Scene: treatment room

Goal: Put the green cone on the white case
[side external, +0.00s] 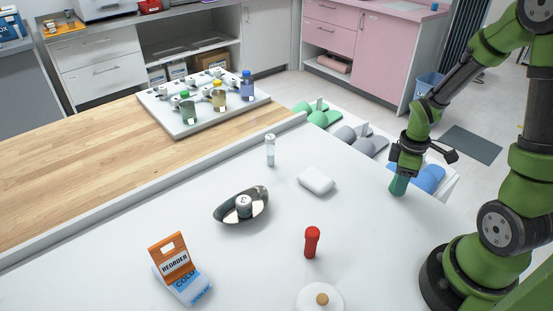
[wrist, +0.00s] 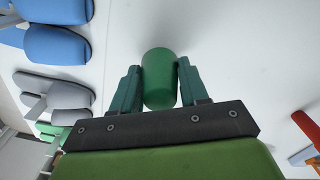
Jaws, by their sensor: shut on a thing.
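The green cone (wrist: 158,75) is between the two fingers of my gripper (wrist: 158,88) in the wrist view, looking like a green body with a rounded end. In the side view my gripper (side external: 401,172) points down near the table's right edge, with the green cone (side external: 398,186) at its tip. My gripper is shut on it. I cannot tell whether its lower end touches the table. The white case (side external: 316,181) is a small rounded white block lying on the white table, left of my gripper and apart from it. Its top is bare.
A clear vial (side external: 270,151), a metal dish (side external: 229,212) holding a small can, a red-capped tube (side external: 312,243), a card-and-pack stand (side external: 176,268) and a white lid (side external: 306,298) with a wooden knob stand on the table. Slippers (side external: 360,138) lie beyond the far edge.

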